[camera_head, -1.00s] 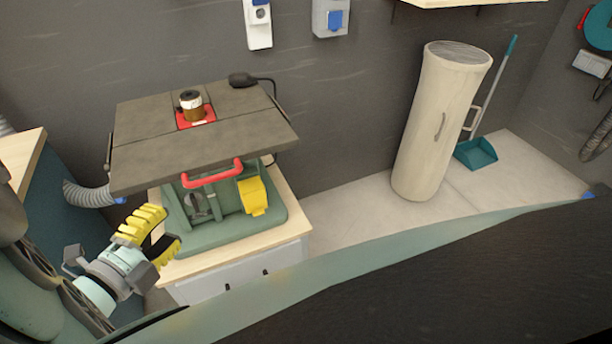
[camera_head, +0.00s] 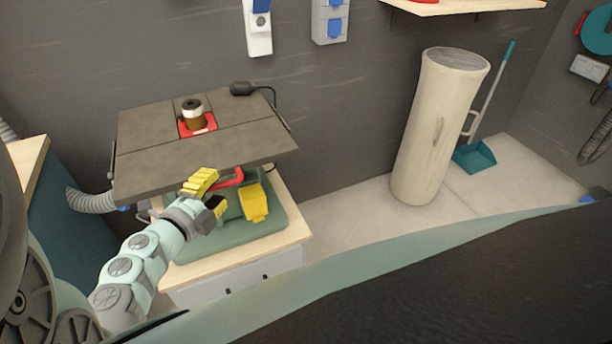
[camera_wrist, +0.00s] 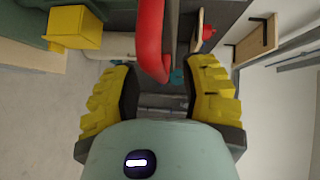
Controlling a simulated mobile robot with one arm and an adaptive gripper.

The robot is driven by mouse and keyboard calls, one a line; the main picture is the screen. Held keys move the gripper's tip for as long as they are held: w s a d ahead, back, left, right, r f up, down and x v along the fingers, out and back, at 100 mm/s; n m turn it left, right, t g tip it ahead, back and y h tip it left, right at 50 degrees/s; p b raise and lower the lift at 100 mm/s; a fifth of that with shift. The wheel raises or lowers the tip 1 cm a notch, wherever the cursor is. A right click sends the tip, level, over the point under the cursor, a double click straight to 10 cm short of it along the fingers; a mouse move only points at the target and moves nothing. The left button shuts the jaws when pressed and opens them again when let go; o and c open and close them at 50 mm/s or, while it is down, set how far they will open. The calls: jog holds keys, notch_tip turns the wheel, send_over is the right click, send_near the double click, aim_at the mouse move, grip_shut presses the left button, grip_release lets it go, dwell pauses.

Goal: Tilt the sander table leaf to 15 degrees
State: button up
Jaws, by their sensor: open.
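The sander has a dark grey table leaf (camera_head: 160,164) over a green base (camera_head: 215,246). A red bar handle (camera_head: 231,177) sits under the front edge of the leaf. A spindle (camera_head: 193,112) stands in a red insert on top. My gripper (camera_head: 212,193) has yellow fingers and is at the left end of the handle, in front of the leaf edge. In the wrist view, the red handle (camera_wrist: 152,40) runs down between the open fingers (camera_wrist: 160,88). I cannot tell whether a finger touches it. I see no angle reading.
A yellow part (camera_head: 254,202) on the sander base is right of my gripper. The sander stands on a wooden-topped cabinet (camera_head: 293,238). A grey hose (camera_head: 92,200) is at left. A tall beige cylinder (camera_head: 432,130) and a teal dustpan (camera_head: 474,157) stand at right on open floor.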

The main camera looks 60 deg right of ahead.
jog(key=shift+x, duration=0.85)
jog(key=shift+o, duration=0.5)
jog(key=shift+s, duration=0.1)
grip_shut()
jog(key=shift+a+f, duration=0.1)
